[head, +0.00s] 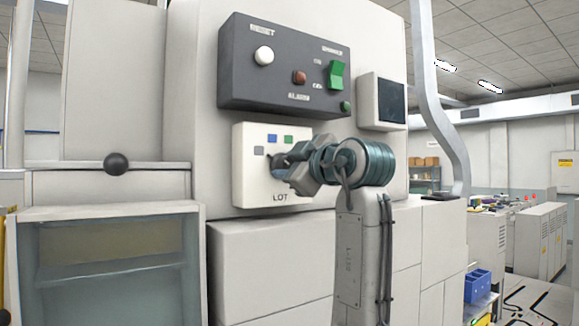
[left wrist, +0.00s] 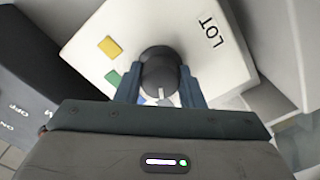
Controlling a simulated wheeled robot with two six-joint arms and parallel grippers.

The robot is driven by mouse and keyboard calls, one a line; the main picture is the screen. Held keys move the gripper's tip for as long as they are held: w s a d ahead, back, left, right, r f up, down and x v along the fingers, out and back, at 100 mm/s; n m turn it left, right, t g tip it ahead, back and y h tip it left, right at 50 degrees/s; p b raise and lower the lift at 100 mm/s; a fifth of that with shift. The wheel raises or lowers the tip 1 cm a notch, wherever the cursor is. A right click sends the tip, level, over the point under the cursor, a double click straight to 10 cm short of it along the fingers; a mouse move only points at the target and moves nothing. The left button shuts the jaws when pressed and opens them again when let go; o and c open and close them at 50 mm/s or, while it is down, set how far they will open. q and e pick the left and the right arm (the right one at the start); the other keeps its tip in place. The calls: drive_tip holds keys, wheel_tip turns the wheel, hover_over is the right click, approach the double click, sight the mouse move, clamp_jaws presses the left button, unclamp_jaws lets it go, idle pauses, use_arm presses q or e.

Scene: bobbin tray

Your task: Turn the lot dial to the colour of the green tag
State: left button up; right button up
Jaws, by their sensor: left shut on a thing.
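The lot dial is a dark round knob (left wrist: 160,68) on a white panel (head: 243,178) marked LOT. My left gripper (head: 282,165) is at the panel, and in the left wrist view its two fingers are shut on the knob's sides. The gripper hides most of the knob in the head view. A white pointer line on the knob points down in the left wrist view, near a blue mark (left wrist: 140,99). A green mark (left wrist: 113,78) and a yellow mark (left wrist: 108,46) lie farther round. A grey mark (head: 258,151) shows in the head view. I cannot make out a separate green tag.
Above the dial panel is a dark control box (head: 240,85) with a white button, a red-brown button and a green switch (head: 337,75). A small screen box (head: 382,101) is to its right. A glass-fronted cabinet (head: 110,270) stands lower left, below a black ball knob (head: 116,163).

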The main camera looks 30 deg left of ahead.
use_arm(q)
drive_tip(key=m+b, duration=0.2)
drive_tip(key=m, duration=0.1)
drive_tip(key=shift+f+m, duration=0.15)
drive_tip(key=shift+m, duration=0.25)
drive_tip(key=m+b, duration=0.2)
drive_tip(key=m, duration=0.2)
drive_tip(key=m+b, duration=0.2)
drive_tip(key=m, duration=0.2)
drive_tip(key=shift+m+b, duration=0.6)
drive_tip(key=shift+m, duration=1.2)
drive_tip(key=o, duration=1)
